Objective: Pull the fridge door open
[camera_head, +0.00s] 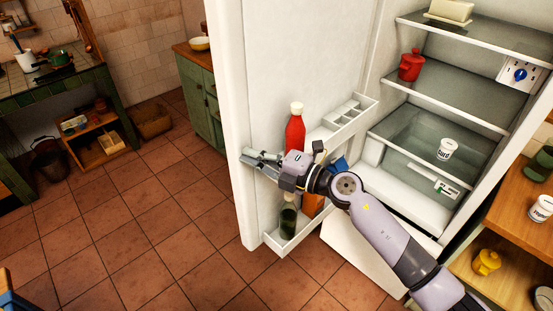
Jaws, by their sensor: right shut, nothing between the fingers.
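The white fridge door (305,60) stands wide open, swung to the left of the fridge interior (430,105). Its inner side faces me, with door shelves holding a red bottle (295,130) with a white cap and a dark green bottle (288,220). My right gripper (247,160) reaches across the inside of the door from the lower right. Its fingers are shut and empty, close to the door's free edge on the left. I cannot tell whether they touch the door. My left gripper is not in view.
Inside the fridge are a red pot (411,65) and a white tub (446,149). A wooden shelf unit (530,200) with a yellow cup (486,262) stands at right. A green cabinet (200,95) is behind the door. The tiled floor (130,220) at left is clear.

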